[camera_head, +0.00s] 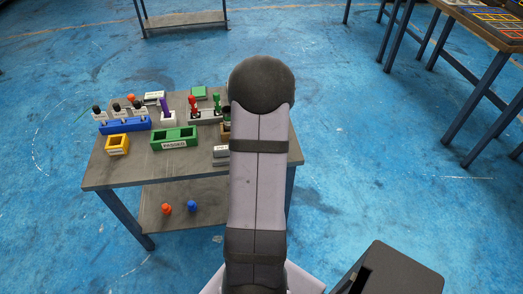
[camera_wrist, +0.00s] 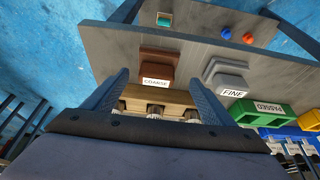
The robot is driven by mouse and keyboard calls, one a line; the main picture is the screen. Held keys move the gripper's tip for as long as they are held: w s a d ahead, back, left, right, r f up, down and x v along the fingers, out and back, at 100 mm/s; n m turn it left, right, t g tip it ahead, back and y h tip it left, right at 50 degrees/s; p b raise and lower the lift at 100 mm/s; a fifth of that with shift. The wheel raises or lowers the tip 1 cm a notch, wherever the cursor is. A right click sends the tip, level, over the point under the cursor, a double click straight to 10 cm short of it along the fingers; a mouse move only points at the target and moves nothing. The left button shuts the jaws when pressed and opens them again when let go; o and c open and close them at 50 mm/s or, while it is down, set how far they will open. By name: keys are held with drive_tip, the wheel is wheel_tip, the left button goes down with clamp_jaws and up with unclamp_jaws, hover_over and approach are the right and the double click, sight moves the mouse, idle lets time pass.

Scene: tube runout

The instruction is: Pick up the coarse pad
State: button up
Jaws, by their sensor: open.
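The coarse pad (camera_wrist: 160,62) is a brown block with a white COARSE label at its near edge. It sits on the grey table top in the wrist view. My gripper (camera_wrist: 160,78) is open, and its two dark fingers point toward the pad from either side in the picture. Nothing is held between the fingers, and I cannot tell the height above the table. The similar grey fine pad (camera_wrist: 229,78), labelled FINE, sits just right of the coarse pad. In the head view my arm hides the gripper and the coarse pad.
A wooden holder (camera_wrist: 172,98) with several small items shows between the fingers, nearer the wrist. A green PASSED tray (camera_head: 174,139), a yellow tray (camera_head: 117,144) and a blue rack (camera_head: 125,126) stand on the table (camera_head: 190,178). Orange (camera_head: 166,209) and blue (camera_head: 192,206) pieces lie on its lower shelf.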

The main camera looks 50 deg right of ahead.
drive_tip(key=x, duration=0.3)
drive_tip(key=shift+s+d, duration=0.1)
drive_tip(key=shift+d, duration=0.2)
drive_tip(key=shift+x, duration=0.8)
drive_tip(key=shift+c, duration=0.7)
drive_tip(key=c, duration=1.1)
